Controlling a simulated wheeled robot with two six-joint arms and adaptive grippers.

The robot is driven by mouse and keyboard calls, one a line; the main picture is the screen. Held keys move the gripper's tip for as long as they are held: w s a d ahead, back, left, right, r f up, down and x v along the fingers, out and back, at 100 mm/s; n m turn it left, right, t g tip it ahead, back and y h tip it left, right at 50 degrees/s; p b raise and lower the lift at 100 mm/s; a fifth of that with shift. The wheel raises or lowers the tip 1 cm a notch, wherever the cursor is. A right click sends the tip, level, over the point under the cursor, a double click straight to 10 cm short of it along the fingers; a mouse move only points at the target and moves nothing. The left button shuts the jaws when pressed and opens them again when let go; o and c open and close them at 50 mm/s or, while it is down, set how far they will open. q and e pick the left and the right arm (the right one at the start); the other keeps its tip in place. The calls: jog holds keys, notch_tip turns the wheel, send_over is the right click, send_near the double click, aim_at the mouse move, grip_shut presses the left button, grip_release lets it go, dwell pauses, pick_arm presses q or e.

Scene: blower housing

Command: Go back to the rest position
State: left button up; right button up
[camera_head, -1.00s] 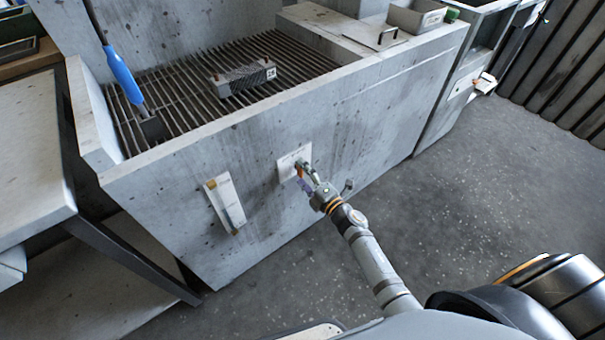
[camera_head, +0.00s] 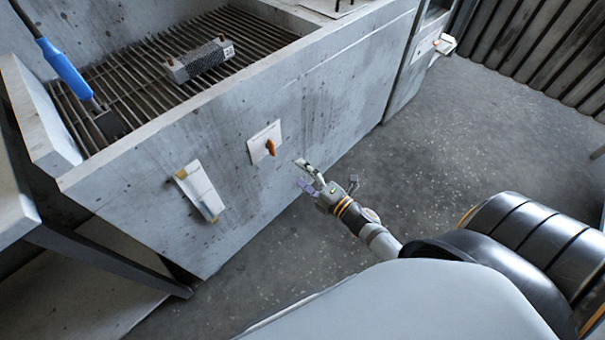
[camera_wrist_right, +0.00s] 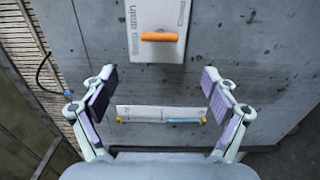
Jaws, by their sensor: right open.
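My right gripper (camera_head: 306,176) is open and empty, in front of the grey housing's front wall and apart from it. In the right wrist view its two fingers (camera_wrist_right: 160,90) are spread wide with nothing between the pads. An orange switch handle (camera_head: 270,147) on a white plate (camera_head: 259,135) sits on the wall, up and left of the gripper. The handle also shows in the right wrist view (camera_wrist_right: 159,37), lying crosswise in the picture, beyond the fingertips. My left gripper is not in view.
The grey housing (camera_head: 230,180) has a slatted grate (camera_head: 130,70) on top, bearing a metal block (camera_head: 198,60) and a blue-handled tool (camera_head: 66,68). A white label holder (camera_head: 200,190) is on the wall. A bench (camera_head: 110,265) stands at left. The floor (camera_head: 460,130) at right is clear.

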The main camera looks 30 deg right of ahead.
jog(key=shift+s, duration=0.1)
dwell(0.4)
